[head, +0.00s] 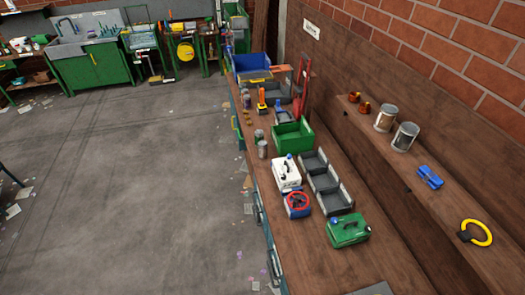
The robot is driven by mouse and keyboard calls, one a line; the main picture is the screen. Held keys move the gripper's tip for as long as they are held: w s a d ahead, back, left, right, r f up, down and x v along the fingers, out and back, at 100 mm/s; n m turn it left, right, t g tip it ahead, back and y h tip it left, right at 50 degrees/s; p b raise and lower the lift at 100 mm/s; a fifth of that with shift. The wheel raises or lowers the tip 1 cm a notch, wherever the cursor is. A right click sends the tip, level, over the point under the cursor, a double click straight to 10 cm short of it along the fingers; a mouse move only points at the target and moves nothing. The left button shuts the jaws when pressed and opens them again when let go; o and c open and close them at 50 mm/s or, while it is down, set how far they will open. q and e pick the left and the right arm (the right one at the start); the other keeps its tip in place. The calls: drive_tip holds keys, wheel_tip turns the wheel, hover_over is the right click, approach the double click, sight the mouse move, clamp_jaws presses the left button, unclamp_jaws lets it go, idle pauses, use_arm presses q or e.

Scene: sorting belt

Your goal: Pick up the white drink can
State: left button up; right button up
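Two small cans stand upright near the left edge of the long wooden workbench (310,262). The nearer one is a pale grey-white can (262,149), which may be the white drink can; its label is too small to read. The other, a greenish can (258,135), stands just behind it. Neither of my grippers is in view, so nothing shows near the cans.
Right of the cans are a green bin (293,135), a white canister (286,174) and grey bins (324,181). Metal tins (404,137) stand on the wall shelf. The floor (130,200) at left is mostly open.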

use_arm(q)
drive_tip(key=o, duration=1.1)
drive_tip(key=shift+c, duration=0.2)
